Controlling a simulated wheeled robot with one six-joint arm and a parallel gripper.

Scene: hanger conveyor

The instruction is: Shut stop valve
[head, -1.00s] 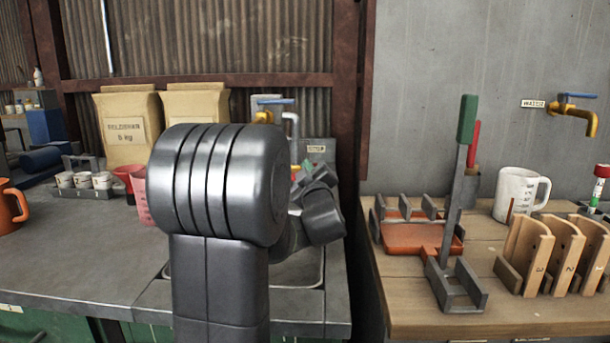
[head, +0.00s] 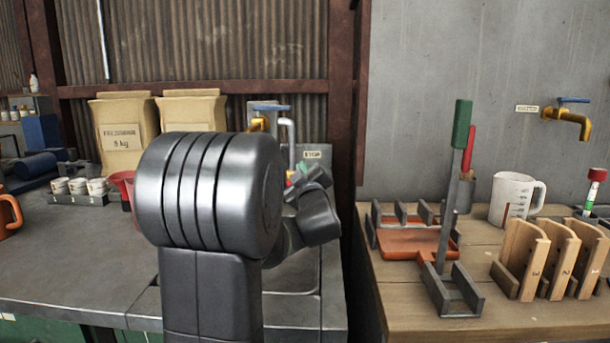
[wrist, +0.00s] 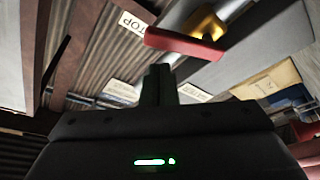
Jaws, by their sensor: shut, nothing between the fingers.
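The stop valve shows in the wrist view as a red lever handle (wrist: 185,47) on a yellow body (wrist: 206,24). A white STOP label (wrist: 133,23) is beside it. My gripper (wrist: 160,72) is shut and empty, its fingertips close to the red handle near its left part. I cannot tell whether they touch it. In the head view the STOP label (head: 312,154) is on a grey plate behind the bench. My arm hides most of the valve and the gripper there; only small red and green bits show beside my wrist.
A yellow tap with a blue handle (head: 271,108) and a grey pipe (head: 289,138) stand behind my arm. Paper sacks (head: 122,133) stand left.

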